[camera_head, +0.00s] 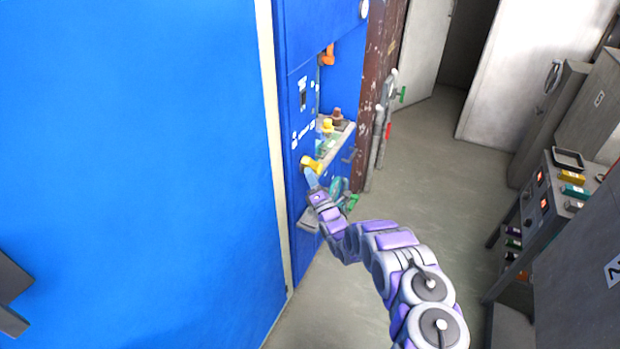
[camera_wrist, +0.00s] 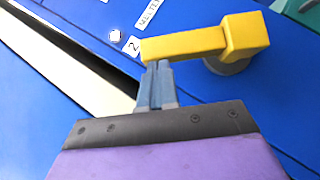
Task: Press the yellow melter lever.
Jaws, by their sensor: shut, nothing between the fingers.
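The yellow melter lever (camera_head: 311,164) sticks out from the blue machine front, near its left edge. In the wrist view the lever (camera_wrist: 195,43) is an L-shaped yellow handle on a grey round base, with its long arm pointing left. My gripper (camera_head: 310,177) is just below the lever in the head view. In the wrist view its fingertips (camera_wrist: 157,68) are shut together and empty, at the lower edge of the lever arm's free end. They look very close to it or touching; I cannot tell which.
The blue machine (camera_head: 306,90) has a shelf with a yellow and a brown item beyond the lever. A large blue panel (camera_head: 140,150) fills the left. A control desk (camera_head: 548,200) with coloured blocks stands at the right. Grey floor (camera_head: 430,165) is clear between them.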

